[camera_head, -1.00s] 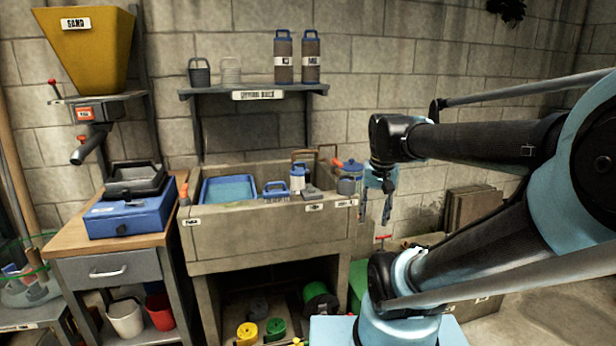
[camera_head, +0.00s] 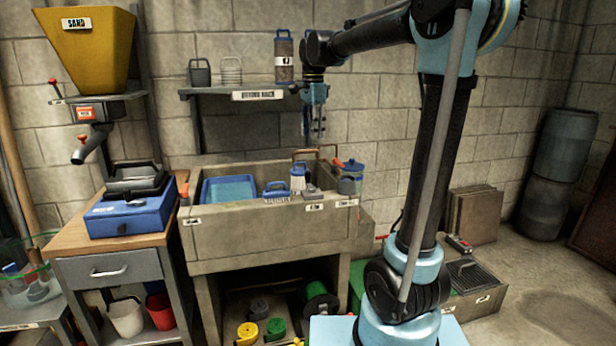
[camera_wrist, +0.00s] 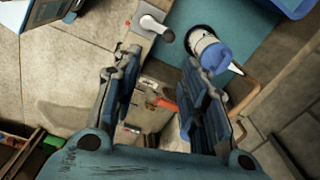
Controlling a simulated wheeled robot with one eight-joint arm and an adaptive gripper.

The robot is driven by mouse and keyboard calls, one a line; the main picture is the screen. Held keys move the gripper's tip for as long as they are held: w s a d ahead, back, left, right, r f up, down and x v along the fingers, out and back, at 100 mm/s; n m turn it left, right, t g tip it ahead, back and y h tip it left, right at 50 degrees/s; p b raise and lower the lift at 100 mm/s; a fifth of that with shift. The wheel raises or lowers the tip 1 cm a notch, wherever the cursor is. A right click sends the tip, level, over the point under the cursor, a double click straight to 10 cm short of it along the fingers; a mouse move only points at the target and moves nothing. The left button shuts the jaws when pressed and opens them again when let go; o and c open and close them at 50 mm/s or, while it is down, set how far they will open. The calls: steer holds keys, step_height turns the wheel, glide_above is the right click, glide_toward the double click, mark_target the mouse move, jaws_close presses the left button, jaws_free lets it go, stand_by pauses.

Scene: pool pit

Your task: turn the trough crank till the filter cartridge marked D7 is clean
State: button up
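The stone trough (camera_head: 270,232) stands against the wall with blue water in its left basin (camera_head: 228,190). A white cartridge with a blue top (camera_head: 298,177) stands in the trough; it also shows in the wrist view (camera_wrist: 208,48). No D7 mark is readable. A brown bent rod (camera_head: 303,152), possibly the crank, rises at the trough's back; its bend shows in the wrist view (camera_wrist: 247,98). An orange-handled item (camera_head: 338,163) is at the right end. My gripper (camera_head: 314,136) is open and empty above the trough's back right, fingers pointing down, apart from everything.
A cabinet with a blue box (camera_head: 130,215) stands left.

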steer(key=w+a, duration=0.1)
glide_toward(308, 182)
steer(key=shift+m, duration=0.3)
steer(key=f, duration=0.4)
steer(key=w+f, duration=0.1)
steer(key=f, duration=0.2)
steer(key=shift+w+f, duration=0.1)
steer(key=shift+w, duration=0.05)
jaws_close()
